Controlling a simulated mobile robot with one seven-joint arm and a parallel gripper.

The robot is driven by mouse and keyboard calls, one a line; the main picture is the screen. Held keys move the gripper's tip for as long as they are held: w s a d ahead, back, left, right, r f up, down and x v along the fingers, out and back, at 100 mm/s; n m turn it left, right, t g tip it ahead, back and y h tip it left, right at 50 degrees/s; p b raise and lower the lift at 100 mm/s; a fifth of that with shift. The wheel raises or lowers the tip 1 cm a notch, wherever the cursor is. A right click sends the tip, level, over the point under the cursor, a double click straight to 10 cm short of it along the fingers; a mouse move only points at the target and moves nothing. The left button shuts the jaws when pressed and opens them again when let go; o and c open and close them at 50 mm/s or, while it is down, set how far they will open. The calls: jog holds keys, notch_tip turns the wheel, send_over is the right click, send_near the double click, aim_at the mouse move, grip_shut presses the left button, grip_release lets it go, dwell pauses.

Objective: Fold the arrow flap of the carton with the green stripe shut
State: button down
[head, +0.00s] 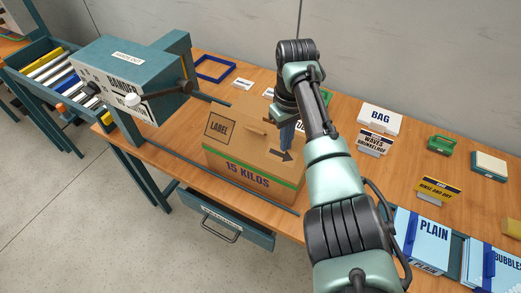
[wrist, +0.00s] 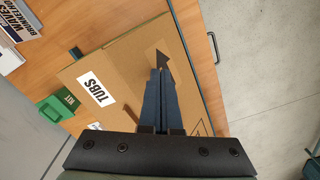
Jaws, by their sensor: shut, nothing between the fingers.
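The carton with the green stripe (head: 250,176) stands on the wooden bench in the head view, marked "15 KILOS". The arrow flap (head: 262,150) is on its upper side, with a black arrow at its right and a "LABEL" square at left. The flap looks nearly level with the top; whether it lies fully flat I cannot tell. My gripper (head: 287,141) is shut and empty, pointing down over the flap beside the arrow. In the wrist view my gripper (wrist: 160,75) hides part of the arrow, and the carton's top (wrist: 120,70) bears a "TUBS" label. Touch is unclear.
A teal bander machine (head: 130,80) stands left of the carton. A teal rail (head: 215,175) runs along the bench front, above a drawer (head: 225,222). Signs such as the "BAG" card (head: 380,118) and blue packs (head: 425,240) stand at right. A green kit box (wrist: 58,106) is near the carton.

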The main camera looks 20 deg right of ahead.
jog(key=shift+w+d+f+b, duration=0.1)
jog(key=shift+w+d+b, duration=0.45)
jog(key=shift+b, duration=0.7)
jog(key=shift+w+d+f+b, duration=0.1)
jog(key=shift+w+d+b, duration=0.4)
jog(key=shift+b, duration=0.75)
jog(key=shift+s+d, duration=0.1)
jog(key=shift+d, duration=0.1)
jog(key=shift+w+d+b, duration=0.25)
jog(key=shift+d+b, duration=0.05)
jog(key=shift+b, duration=0.95)
jog(key=shift+r, duration=0.2)
jog(key=shift+f, duration=0.15)
jog(key=shift+f+b, duration=2.1)
jog(key=shift+f, duration=0.85)
notch_tip(320, 180, up, 10)
jog(key=p, duration=0.9)
jog(key=shift+r, duration=0.15)
